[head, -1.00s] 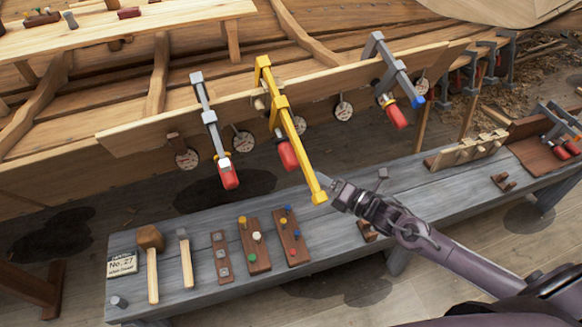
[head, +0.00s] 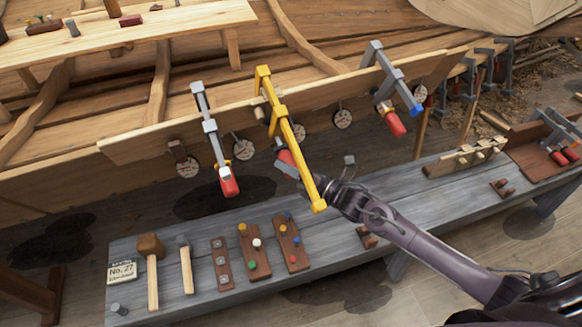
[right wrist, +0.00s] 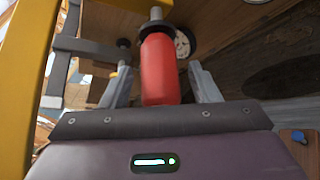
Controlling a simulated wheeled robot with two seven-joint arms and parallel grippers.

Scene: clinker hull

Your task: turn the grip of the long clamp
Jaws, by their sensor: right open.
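The long clamp (head: 285,125) is yellow and hangs on the hull's plank edge, its bar slanting down to the right. Its red grip (head: 285,156) shows beside the bar, partly hidden by my right gripper (head: 289,168). In the right wrist view, the red grip (right wrist: 158,70) stands between the two fingers of my open right gripper (right wrist: 160,88). A gap shows between the grip and the finger on its right; the left finger is close to it. The yellow bar (right wrist: 28,75) runs along the left edge. My left gripper is not in view.
A grey clamp (head: 211,130) hangs to the left and another (head: 393,75) to the right, each with a red grip. Below, a grey bench (head: 335,225) carries a mallet (head: 151,246), a hammer (head: 185,262) and peg boards (head: 255,252). Round tags (head: 343,118) hang along the plank.

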